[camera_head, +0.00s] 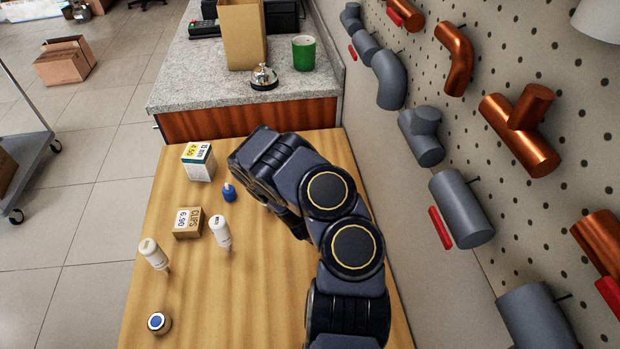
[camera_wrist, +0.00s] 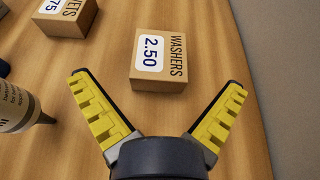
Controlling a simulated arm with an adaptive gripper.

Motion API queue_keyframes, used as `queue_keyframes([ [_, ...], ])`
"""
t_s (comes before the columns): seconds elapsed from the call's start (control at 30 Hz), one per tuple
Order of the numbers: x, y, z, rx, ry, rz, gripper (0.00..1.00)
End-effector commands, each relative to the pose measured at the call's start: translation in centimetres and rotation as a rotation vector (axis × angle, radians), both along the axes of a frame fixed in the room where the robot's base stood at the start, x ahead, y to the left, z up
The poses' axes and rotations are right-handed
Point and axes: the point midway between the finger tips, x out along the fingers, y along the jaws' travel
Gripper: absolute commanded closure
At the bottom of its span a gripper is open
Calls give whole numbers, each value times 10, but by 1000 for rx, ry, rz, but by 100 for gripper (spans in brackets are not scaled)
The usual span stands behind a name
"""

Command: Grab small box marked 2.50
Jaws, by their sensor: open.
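The small brown box marked 2.50 and WASHERS (camera_wrist: 160,66) lies on the wooden table, near the middle of the wrist view. My gripper (camera_wrist: 158,88) is open, its two yellow-padded fingers spread wide. The box lies ahead of the fingers, between their lines, and nothing is held. In the head view my arm hides this box and the fingertips.
Another box, partly cut off, marked 75 (camera_wrist: 68,16), lies to the upper left in the wrist view, with a bottle (camera_wrist: 14,108) at the left edge. The head view shows a CLIPS box (camera_head: 188,223), a white-green box (camera_head: 199,162) and a pegboard wall (camera_head: 470,120) at right.

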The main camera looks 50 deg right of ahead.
Motion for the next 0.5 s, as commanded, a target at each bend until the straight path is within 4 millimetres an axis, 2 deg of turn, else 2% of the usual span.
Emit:
queue_keyframes([
  [0.5, 30, -32, -19, 1, -3, -3, 0],
])
